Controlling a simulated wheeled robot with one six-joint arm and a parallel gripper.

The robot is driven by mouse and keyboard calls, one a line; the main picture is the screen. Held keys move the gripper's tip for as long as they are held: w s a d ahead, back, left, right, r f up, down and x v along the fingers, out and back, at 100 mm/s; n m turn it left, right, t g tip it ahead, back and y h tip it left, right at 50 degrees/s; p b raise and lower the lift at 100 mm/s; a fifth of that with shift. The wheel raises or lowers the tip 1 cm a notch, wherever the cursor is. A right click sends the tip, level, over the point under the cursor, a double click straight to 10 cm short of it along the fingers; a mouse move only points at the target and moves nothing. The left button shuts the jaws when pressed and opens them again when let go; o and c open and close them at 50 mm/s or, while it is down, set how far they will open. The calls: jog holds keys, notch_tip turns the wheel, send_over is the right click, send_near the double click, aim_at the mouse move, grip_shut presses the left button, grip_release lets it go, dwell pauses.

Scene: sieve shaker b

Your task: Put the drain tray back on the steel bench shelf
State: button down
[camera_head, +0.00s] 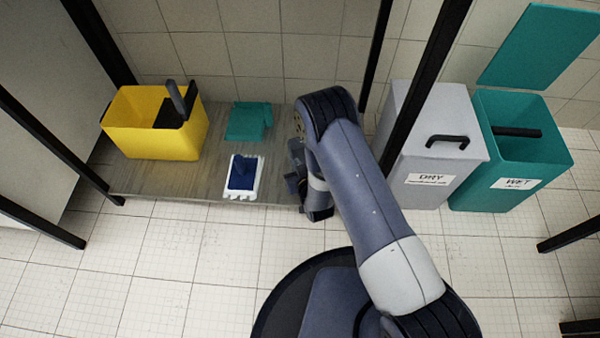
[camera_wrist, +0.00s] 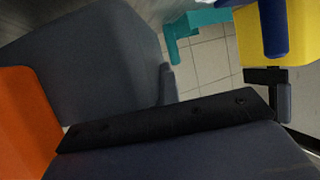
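A small white tray-like piece (camera_head: 231,196) with a blue item (camera_head: 243,173) on it lies at the front edge of a low grey streaked shelf (camera_head: 165,182). I cannot tell for certain whether it is the drain tray. My gripper (camera_head: 297,183) is at the shelf's right end, right of the white piece and apart from it, mostly hidden by my arm. In the wrist view, dark grey parts fill much of the picture, with an orange piece (camera_wrist: 25,125) at the left edge that I cannot identify. I cannot see whether the fingers are open or shut.
A yellow bucket (camera_head: 150,143) stands on the shelf's left end, and a teal piece (camera_head: 245,122) lies behind the white one. Black posts frame the shelf. A grey DRY bin (camera_head: 425,125) and a teal WET bin (camera_head: 535,160) stand at right. The front floor is clear.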

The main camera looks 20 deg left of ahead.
notch_tip(320, 180, down, 4)
jog(key=shift+f+b, duration=0.25)
jog(key=shift+b, duration=0.65)
jog(key=shift+r, duration=0.1)
jog(key=c, duration=1.6)
grip_release()
jog(key=shift+c, duration=0.2)
jog(key=shift+s+r, duration=0.1)
jog(key=p+v, duration=0.5)
jog(key=v, duration=0.6)
jog(key=shift+s+d, duration=0.3)
